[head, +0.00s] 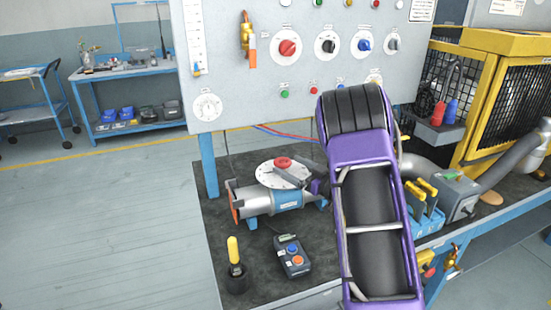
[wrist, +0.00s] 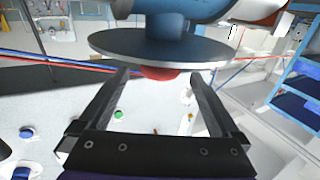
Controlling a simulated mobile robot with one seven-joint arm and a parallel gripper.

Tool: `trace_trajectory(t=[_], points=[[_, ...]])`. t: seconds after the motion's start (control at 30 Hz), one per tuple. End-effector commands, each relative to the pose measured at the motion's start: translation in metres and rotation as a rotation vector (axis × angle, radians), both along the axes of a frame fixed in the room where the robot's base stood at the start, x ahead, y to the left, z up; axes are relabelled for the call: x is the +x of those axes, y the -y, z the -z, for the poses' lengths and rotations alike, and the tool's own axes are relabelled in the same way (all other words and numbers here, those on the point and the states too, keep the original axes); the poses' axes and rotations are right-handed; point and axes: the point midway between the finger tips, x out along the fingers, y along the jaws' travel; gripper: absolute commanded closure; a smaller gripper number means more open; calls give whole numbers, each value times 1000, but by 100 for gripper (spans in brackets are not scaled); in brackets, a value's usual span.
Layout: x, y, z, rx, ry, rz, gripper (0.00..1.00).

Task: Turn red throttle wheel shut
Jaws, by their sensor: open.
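The red throttle wheel (head: 283,162) sits on top of a pale round dial plate (head: 268,175) above a silver and blue blower pipe (head: 272,201). In the wrist view, which looks upside down, the red wheel (wrist: 160,73) shows under the edge of the plate (wrist: 160,47), between and beyond my fingertips. My gripper (wrist: 160,76) is open, one finger on each side of the wheel, with nothing gripped. In the head view my gripper (head: 283,173) reaches in from the right, close to the wheel. I cannot tell whether a finger touches it.
A panel (head: 300,60) with several coloured knobs stands behind. A yellow-handled tool (head: 234,252) in a black holder and a control box (head: 291,256) with buttons stand in front on the dark mat. A yellow cage (head: 490,90) and a grey hose (head: 515,155) are at right.

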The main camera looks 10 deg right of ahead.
Motion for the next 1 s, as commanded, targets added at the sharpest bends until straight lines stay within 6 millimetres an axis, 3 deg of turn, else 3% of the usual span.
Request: trace_trajectory(t=[0.1, 0.33, 0.77, 1.0], points=[[21, -17, 0, -1, 1, -4, 1], [47, -35, 0, -1, 1, -1, 1], [55, -40, -1, 1, 1, 1, 1], [55, -40, 0, 0, 0, 0, 44]])
